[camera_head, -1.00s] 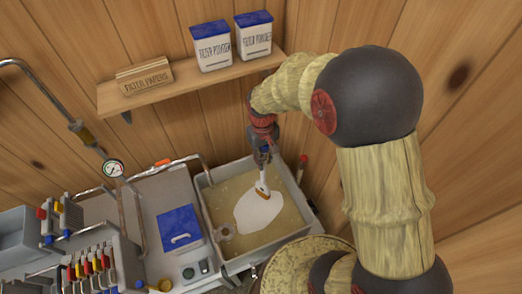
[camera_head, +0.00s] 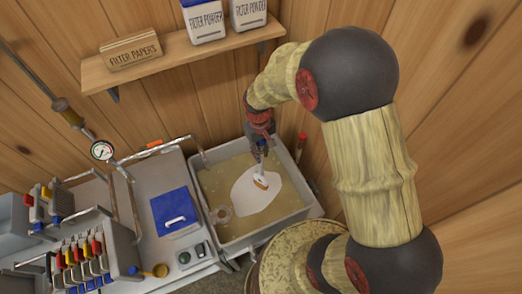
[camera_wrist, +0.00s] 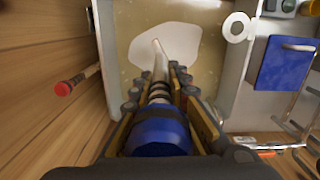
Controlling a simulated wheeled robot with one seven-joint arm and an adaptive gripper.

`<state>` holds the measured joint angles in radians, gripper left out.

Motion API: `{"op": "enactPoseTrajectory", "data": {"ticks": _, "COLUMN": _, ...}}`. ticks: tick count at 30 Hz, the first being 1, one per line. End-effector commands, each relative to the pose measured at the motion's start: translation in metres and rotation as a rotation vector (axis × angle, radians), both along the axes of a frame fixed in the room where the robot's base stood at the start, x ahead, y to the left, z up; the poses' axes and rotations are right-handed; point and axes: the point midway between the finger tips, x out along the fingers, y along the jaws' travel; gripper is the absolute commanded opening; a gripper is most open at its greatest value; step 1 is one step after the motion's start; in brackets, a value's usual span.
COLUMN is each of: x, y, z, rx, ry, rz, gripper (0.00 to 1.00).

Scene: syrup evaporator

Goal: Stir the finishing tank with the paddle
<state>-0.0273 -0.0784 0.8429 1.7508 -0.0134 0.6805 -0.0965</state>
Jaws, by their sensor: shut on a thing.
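The finishing tank (camera_head: 298,218) is a grey square tub holding cloudy tan liquid; its wall also shows in the wrist view (camera_wrist: 237,80). My gripper (camera_head: 261,148) is over its far part, shut on the paddle (camera_head: 259,169). The paddle's pale shaft points down into the tank, with an orange-brown part low on it. In the wrist view, the paddle's blue end (camera_wrist: 160,135) sits between my fingers (camera_wrist: 160,85). A white irregular patch (camera_head: 250,197) lies around the paddle's lower end. I cannot tell whether it is foam. The paddle's submerged end is hidden.
A shelf (camera_head: 160,65) with filter papers (camera_head: 133,53) and filter powder tubs (camera_head: 204,20) is above the tank. A red-tipped rod (camera_wrist: 75,82) is beside the tank. Wooden walls are close behind.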

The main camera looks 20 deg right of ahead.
Motion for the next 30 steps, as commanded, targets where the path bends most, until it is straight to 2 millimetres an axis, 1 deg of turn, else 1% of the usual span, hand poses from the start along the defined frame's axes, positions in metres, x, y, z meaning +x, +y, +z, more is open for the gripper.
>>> {"op": "enactPoseTrajectory", "data": {"ticks": 1, "x": 0.0, "y": 0.0, "z": -0.011, "rx": 0.0, "ry": 0.001, "rz": 0.0, "gripper": 0.0}}
{"op": "enactPoseTrajectory", "data": {"ticks": 3, "x": 0.0, "y": 0.0, "z": -0.02, "rx": 0.0, "ry": 0.002, "rz": 0.0, "gripper": 0.0}}
{"op": "enactPoseTrajectory", "data": {"ticks": 30, "x": 0.0, "y": 0.0, "z": -0.133, "rx": 0.0, "ry": 0.001, "rz": 0.0, "gripper": 0.0}}
